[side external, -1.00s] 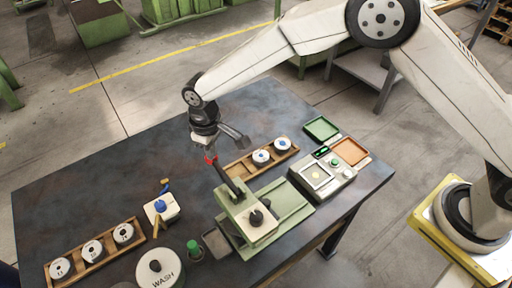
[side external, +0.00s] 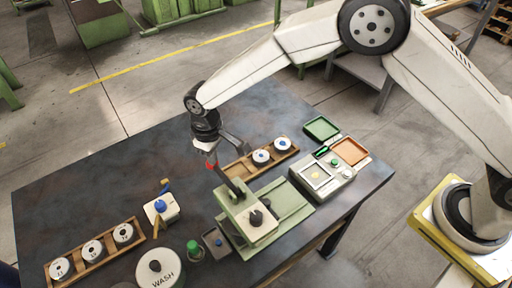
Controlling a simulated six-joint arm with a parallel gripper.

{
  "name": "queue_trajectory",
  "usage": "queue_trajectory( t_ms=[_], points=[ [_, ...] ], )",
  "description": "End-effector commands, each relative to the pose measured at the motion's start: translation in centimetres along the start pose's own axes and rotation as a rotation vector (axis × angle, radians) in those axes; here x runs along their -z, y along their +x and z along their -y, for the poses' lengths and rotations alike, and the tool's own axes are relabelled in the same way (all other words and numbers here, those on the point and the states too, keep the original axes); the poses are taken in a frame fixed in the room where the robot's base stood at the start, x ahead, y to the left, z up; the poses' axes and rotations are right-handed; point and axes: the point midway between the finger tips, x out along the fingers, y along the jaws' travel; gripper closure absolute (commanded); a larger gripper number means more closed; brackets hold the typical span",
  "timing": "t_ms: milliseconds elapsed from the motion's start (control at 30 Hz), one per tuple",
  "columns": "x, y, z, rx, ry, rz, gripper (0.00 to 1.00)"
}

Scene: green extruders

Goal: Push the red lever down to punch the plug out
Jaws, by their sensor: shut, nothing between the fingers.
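The red lever knob (side external: 211,165) tops the dark lever arm of the green press (side external: 253,219). The lever leans up and to the left from the press. My gripper (side external: 211,154) is shut and empty, directly over the knob. It covers the knob's upper part and seems to touch it, though contact is hard to make out. A small blue plug (side external: 218,242) lies in the grey tray (side external: 211,234) at the left foot of the press.
Wooden racks with white discs stand behind the press (side external: 273,152) and at the front left (side external: 97,253). A scale-like device (side external: 323,175), green tray (side external: 322,128) and orange tray (side external: 350,151) are at right. A WASH pot (side external: 159,268), green-capped bottle (side external: 194,249) and blue-topped white container (side external: 161,208) stand left.

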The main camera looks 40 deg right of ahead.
Motion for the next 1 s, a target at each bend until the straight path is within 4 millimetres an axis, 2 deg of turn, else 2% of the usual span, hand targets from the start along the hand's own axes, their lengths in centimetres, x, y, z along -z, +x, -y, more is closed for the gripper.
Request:
queue_trajectory(
  t_ms=[533,1000],
  points=[
    [0.1,-4.6,0.0,0.0,0.0,-0.002,1.0],
    [0.0,-5.1,0.0,0.0,0.0,-0.002,1.0]
  ],
)
